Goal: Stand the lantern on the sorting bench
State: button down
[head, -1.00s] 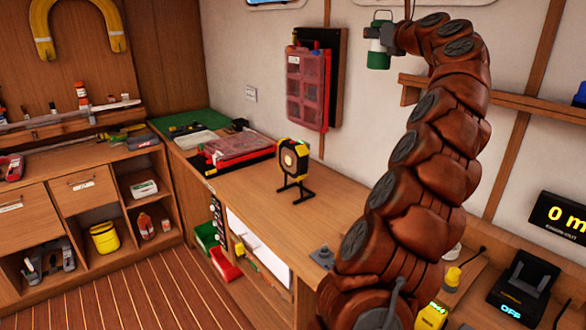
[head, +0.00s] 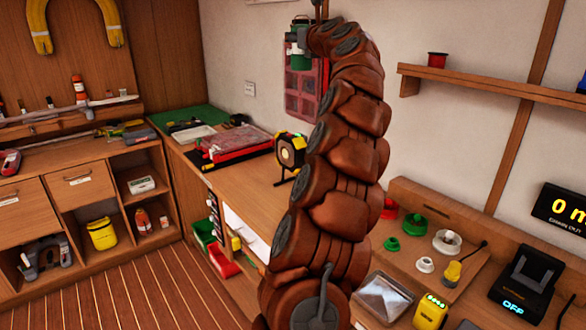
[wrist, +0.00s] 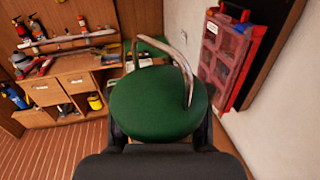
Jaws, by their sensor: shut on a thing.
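The lantern (head: 300,57) is green with pale bands and hangs high in front of the wall in the head view. In the wrist view the lantern (wrist: 155,105) shows a round dark green top and a thin metal bail handle. My gripper (wrist: 160,138) is shut on it, with a dark finger at each side. The lantern is held in the air, well above the wooden bench (head: 235,190) along the wall. I cannot tell for certain which bench is the sorting bench. My arm hides part of this bench.
A yellow-and-black work light (head: 290,150) stands on the bench. A red-lidded organizer (head: 235,145) and a green mat (head: 190,118) lie farther back. A red wall case (head: 305,90) hangs behind the lantern. Bare wood lies in front of the work light. A shelf (head: 480,85) is at right.

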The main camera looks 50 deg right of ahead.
notch_tip(320, 180, down, 28)
jog(key=s+d+m+g+h+b, duration=0.1)
jog(key=s+m+g+h+b, duration=0.1)
jog(key=m+g+h+b, duration=0.65)
jog(key=s+a+f+m+g+b, duration=0.3)
jog(key=s+a+f+g+b, duration=0.2)
jog(key=s+a+f, duration=0.3)
jog(key=s+a+f+m+g+b, duration=0.35)
jog(key=s+a+f+g, duration=0.25)
jog(key=f, duration=0.5)
jog(key=shift+n+t+h, duration=0.25)
jog(key=shift+n+h, duration=0.05)
jog(key=shift+h, duration=0.15)
jog(key=shift+w+d+f+p, duration=0.55)
jog(key=shift+w+d+f, duration=0.2)
jog(key=shift+w+d, duration=1.2)
jog(key=shift+w+d+f+p, duration=0.55)
jog(key=shift+w+d+f, duration=0.25)
jog(key=shift+w+d, duration=1.1)
jog(key=shift+w+d+f+p, duration=0.65)
jog(key=shift+w+d, duration=0.9)
jog(key=shift+d, duration=0.75)
jog(key=shift+f, duration=0.1)
jog(key=shift+f+b, duration=0.2)
jog(key=shift+b, duration=0.3)
jog(key=c, duration=0.5)
grip_release()
jog(key=shift+c, duration=0.2)
